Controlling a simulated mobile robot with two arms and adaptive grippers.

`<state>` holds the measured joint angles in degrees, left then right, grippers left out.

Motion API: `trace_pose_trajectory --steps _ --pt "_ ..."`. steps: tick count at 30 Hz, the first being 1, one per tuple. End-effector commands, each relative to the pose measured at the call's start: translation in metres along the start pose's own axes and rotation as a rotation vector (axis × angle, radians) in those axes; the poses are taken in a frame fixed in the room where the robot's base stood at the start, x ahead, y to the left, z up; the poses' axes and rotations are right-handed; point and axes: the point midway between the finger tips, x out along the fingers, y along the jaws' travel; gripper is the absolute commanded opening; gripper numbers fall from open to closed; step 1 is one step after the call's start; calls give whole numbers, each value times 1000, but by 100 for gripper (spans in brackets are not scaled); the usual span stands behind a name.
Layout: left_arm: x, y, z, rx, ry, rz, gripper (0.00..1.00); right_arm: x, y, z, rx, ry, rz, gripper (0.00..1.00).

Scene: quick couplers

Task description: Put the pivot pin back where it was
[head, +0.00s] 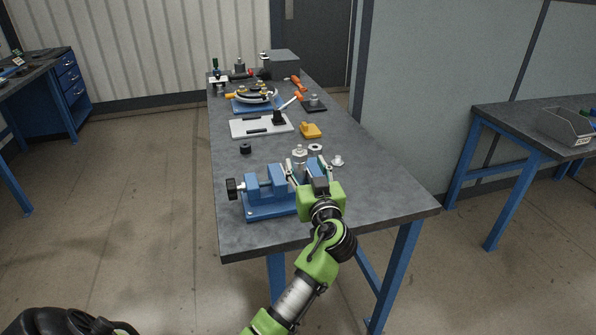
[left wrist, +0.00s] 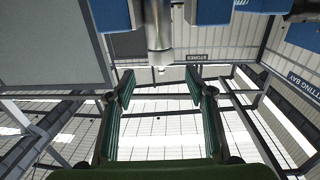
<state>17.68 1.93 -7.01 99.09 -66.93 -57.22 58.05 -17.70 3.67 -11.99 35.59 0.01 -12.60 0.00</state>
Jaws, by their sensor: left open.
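My left gripper (head: 310,172) is open at the right end of the blue vise (head: 265,187), near the front of the bench. In the left wrist view the two fingers of this gripper (left wrist: 160,88) are spread with nothing between their tips. A silvery stepped metal cylinder (left wrist: 159,32) stands beyond the fingertips there, between blue blocks. In the head view a silvery fitting (head: 299,153) shows just behind the gripper. I cannot tell for sure which piece is the pivot pin. The gripper hides part of the vise. My right gripper is not in view.
A pale ring (head: 315,148) and a small metal piece (head: 338,160) stand close behind the gripper. A black knob-like piece (head: 245,148), a yellow block (head: 310,130) and a white plate (head: 252,129) lie farther back. The bench's front right (head: 385,200) is clear.

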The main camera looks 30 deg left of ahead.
Motion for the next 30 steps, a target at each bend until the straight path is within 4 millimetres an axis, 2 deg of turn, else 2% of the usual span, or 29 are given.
trace_pose_trajectory --steps 3,10,15,18,28,29,30 --pt "17 1 -2 2 2 1 49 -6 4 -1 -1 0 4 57" --pt "34 -1 -4 1 2 1 49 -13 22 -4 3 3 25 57" --pt "60 -6 -10 4 2 -1 49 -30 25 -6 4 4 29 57" --pt "71 -4 -6 2 2 1 49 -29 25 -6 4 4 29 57" --pt "78 -4 -3 0 0 2 49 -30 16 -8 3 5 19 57" --pt "78 -4 -3 0 0 2 47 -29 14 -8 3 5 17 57" --pt "78 -4 -3 0 0 2 36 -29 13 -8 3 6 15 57"
